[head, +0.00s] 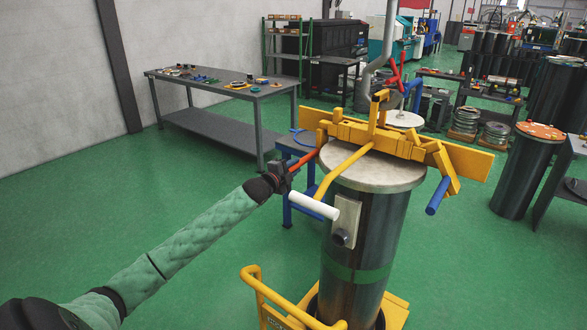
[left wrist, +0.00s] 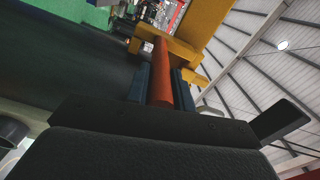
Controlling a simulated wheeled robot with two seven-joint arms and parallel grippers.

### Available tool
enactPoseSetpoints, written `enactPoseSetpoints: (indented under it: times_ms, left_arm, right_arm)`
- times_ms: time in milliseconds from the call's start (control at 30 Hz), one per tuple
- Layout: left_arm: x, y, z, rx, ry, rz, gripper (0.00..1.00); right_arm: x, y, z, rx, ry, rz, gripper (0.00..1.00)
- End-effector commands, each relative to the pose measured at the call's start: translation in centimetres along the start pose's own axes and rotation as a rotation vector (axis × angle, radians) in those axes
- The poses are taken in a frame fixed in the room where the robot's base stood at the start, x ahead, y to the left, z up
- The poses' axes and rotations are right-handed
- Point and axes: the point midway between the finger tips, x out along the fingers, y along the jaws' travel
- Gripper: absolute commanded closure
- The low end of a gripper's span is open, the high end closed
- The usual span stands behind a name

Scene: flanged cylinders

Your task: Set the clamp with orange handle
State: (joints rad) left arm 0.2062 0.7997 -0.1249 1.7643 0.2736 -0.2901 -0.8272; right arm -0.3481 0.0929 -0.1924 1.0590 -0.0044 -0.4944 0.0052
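The yellow clamp (head: 400,145) lies across the pale round flange (head: 375,172) on top of a dark upright cylinder (head: 380,225). Its orange handle (head: 306,159) sticks out at the left side, toward my left arm. My left gripper (head: 287,170) is at the outer end of this handle. In the left wrist view the orange handle (left wrist: 161,75) runs between the two bluish fingers (left wrist: 162,88), which lie close along both its sides; the gripper looks shut on it. Part of the yellow clamp (left wrist: 195,30) shows beyond. My right gripper is not in view.
A yellow lever with a white grip (head: 313,206) reaches out below the orange handle. A blue handle (head: 438,195) hangs at the right. A yellow cart (head: 275,300) surrounds the cylinder's base. A workbench (head: 225,82) stands behind left. The green floor at left is clear.

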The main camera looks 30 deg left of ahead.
Motion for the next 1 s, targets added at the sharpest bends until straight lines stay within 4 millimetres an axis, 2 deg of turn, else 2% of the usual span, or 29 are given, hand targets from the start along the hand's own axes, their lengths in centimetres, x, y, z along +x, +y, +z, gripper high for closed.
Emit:
enactPoseSetpoints:
  times_ms: [433, 633, 1000]
  left_arm:
    - [0.0, -0.5, 0.8, 0.079, 0.000, 0.002, 1.00]
    - [0.0, -1.8, 1.9, 0.213, -0.001, 0.000, 1.00]
    - [0.0, -4.8, 3.4, 0.485, -0.001, -0.001, 1.00]
  right_arm:
    - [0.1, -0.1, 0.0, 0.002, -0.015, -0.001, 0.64]
    - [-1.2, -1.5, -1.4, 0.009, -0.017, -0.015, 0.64]
    - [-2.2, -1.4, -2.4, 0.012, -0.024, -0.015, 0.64]
